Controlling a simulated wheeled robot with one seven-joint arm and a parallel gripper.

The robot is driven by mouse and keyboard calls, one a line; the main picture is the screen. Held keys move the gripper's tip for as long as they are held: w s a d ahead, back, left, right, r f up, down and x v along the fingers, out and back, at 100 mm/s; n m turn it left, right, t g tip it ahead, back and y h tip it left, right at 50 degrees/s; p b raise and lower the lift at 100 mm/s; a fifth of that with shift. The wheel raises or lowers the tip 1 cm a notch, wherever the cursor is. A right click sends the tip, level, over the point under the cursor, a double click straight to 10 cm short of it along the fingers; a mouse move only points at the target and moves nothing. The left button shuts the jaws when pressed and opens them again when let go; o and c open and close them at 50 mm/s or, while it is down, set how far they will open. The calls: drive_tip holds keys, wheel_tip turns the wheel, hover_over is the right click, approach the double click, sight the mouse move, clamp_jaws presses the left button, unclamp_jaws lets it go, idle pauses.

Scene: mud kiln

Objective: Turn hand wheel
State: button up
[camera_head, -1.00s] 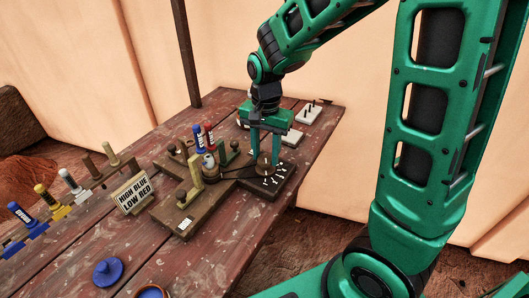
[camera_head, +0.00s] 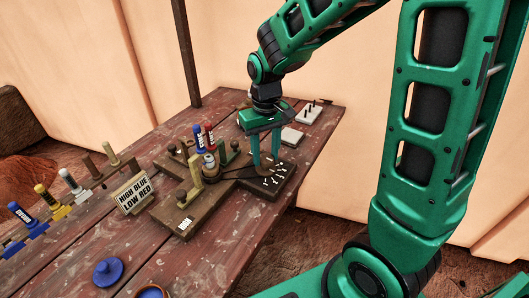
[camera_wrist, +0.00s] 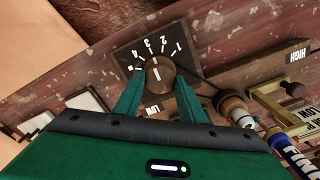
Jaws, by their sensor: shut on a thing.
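The hand wheel is a small round brown knob (camera_wrist: 160,74) with a pale line on it, on a dark dial plate (camera_wrist: 140,43) marked with white numbers. The dial plate (camera_head: 281,178) also shows on the table in the head view, with the wheel mostly hidden by the fingers. My gripper (camera_head: 265,164) points down over the dial with a finger on each side of the wheel. In the wrist view, my gripper's fingertips (camera_wrist: 159,80) close on the wheel from both sides.
Left of the dial is a brown wooden fixture (camera_head: 180,208) with knobs, a gauge-like post and blue and red cylinders. A sign (camera_head: 133,194) reads "HIGH BLUE LOW RED". Several coloured handles line the left. A blue lid (camera_head: 108,271) lies in front. White plates (camera_head: 309,114) lie behind.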

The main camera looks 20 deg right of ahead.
drive_tip(key=n, duration=0.6)
drive_tip(key=shift+w+r, duration=0.1)
drive_tip(key=shift+w, duration=0.1)
drive_tip(key=n, duration=0.6)
drive_tip(key=shift+n, duration=0.4)
drive_tip(key=o, duration=1)
drive_tip(key=shift+w+d, duration=0.1)
drive_tip(key=shift+o, duration=0.2)
drive_tip(key=shift+s, duration=0.2)
